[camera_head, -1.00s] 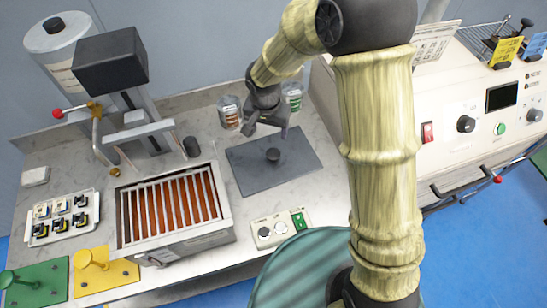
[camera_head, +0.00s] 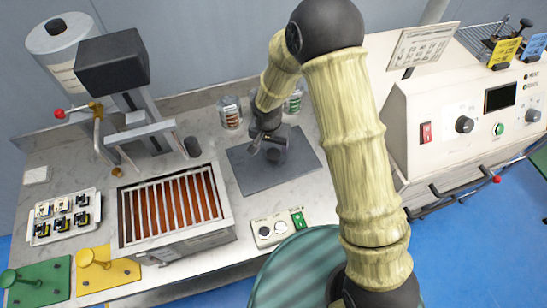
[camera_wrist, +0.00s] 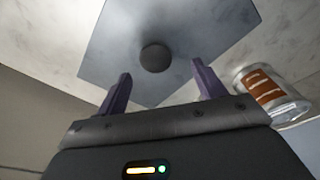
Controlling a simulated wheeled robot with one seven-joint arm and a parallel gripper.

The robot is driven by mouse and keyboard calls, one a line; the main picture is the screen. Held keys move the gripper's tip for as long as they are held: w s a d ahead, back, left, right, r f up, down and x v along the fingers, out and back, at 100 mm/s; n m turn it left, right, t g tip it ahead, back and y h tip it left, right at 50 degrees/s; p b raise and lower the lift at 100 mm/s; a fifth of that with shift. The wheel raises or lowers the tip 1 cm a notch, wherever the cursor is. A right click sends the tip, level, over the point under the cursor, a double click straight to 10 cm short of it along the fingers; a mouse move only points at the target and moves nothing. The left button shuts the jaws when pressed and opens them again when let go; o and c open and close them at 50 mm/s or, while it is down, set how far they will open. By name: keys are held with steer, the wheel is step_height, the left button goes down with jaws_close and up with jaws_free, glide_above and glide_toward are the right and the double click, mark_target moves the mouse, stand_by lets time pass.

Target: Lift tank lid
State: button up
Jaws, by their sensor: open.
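The tank lid (camera_head: 255,180) is a flat dark grey plate lying on the marble-look counter, right of the open tank. Its round dark knob (camera_head: 276,156) stands up from its middle. In the wrist view the lid (camera_wrist: 195,30) fills the upper middle, with the knob (camera_wrist: 155,58) ahead of the fingers and roughly centred between them. My gripper (camera_head: 263,150) is over the lid, close to the knob. In the wrist view my gripper (camera_wrist: 161,76) is open, its two purple fingers apart and empty. The tank (camera_head: 227,222) shows red-brown contents under pale bars.
Two glass jars (camera_head: 231,112) (camera_head: 294,101) stand behind the lid; one shows near my right finger in the wrist view (camera_wrist: 272,92). A small control box (camera_head: 281,228) sits in front. A press stand (camera_head: 150,130) and parts tray (camera_head: 66,217) are left. A console (camera_head: 440,125) stands right.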

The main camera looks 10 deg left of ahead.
mark_target(273, 153)
steer(key=shift+w+d+f+p, duration=0.1)
steer(key=shift+d+f+p, duration=0.1)
steer(key=shift+f, duration=1)
steer(key=shift+w+d+f+p, duration=0.1)
steer(key=shift+d+f+p, duration=0.05)
steer(key=shift+f, duration=1)
steer(key=shift+r, duration=0.1)
steer(key=c, duration=1.4)
